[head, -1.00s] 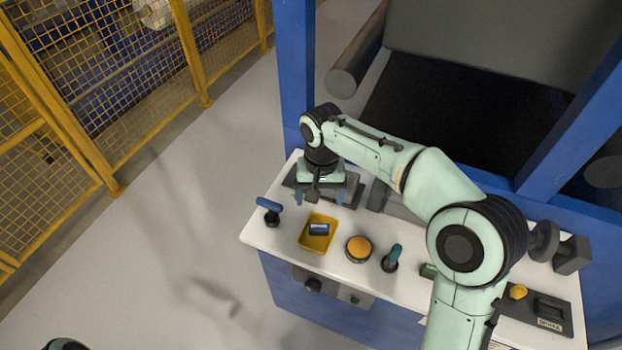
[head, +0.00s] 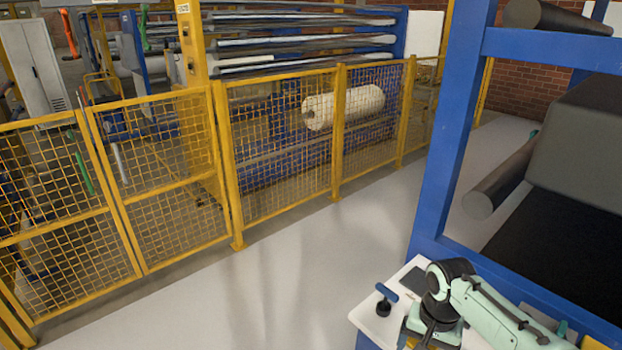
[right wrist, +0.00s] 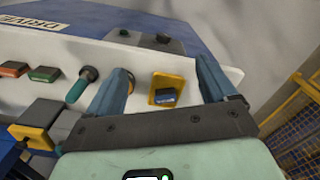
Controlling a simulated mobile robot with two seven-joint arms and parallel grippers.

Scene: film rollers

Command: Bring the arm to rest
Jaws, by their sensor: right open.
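My right arm (head: 500,322) reaches in at the lower right of the head view, over the white worktop. Its gripper is partly cut off by the bottom edge there. In the right wrist view my right gripper (right wrist: 162,68) is open, its two blue fingers spread apart with nothing gripped. Between the fingers, in the picture, a yellow tray (right wrist: 156,80) holds a small blue piece (right wrist: 165,96) on the worktop beyond. I cannot judge the gap to the tray. My left gripper is not in view.
A blue-handled knob (head: 386,293) stands near the worktop's left corner. A green-handled knob (right wrist: 79,86) and several buttons sit along it. The blue machine frame (head: 455,130) rises behind. Yellow mesh fencing (head: 285,130) crosses the back; the grey floor (head: 260,290) between is clear.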

